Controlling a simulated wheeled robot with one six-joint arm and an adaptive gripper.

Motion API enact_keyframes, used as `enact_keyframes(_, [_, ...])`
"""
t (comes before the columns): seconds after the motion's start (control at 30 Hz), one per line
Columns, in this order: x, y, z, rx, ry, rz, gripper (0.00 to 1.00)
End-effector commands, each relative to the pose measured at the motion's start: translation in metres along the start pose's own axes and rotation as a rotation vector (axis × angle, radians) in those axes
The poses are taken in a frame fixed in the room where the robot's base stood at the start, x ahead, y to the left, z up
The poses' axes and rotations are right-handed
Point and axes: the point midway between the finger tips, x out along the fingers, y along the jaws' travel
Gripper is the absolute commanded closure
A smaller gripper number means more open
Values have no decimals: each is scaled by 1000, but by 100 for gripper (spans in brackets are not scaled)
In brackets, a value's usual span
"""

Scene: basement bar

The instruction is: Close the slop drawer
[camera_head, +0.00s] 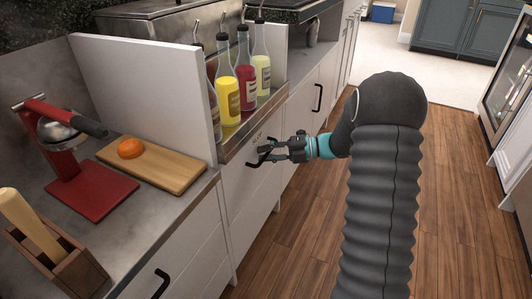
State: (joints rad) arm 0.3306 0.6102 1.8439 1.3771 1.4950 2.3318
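A white drawer front (240,187) with a black bar handle (257,163) is below the steel bottle rail, in the middle of the head view. I take it for the slop drawer, but no readable label confirms this. How far it stands out from the cabinet is hard to tell. My gripper (272,152) is at this handle, its dark fingers pointing left toward the drawer front. The fingers overlap the handle in the picture. Whether they touch it, or are open or shut, is too small to tell.
Several bottles (246,80) stand in the steel rail (243,132) above the drawer. A cutting board (165,166) with an orange (130,148), a red juicer (88,180) and a wooden box (65,265) are on the counter. The wooden floor (460,215) at right is clear.

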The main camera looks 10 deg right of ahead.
Motion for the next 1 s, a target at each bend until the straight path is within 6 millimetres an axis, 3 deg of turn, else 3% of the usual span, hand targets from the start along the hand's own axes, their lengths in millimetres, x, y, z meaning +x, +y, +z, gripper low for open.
enact_keyframes(0.17, [-18, 0, 1, 0, -6, 1, 77])
enact_keyframes(0.6, [-97, 0, 0, -1, -1, 1, 77])
enact_keyframes(0.8, [-115, 0, 0, -1, 1, 1, 77])
enact_keyframes(1.0, [-119, 0, 0, -1, 1, 1, 77])
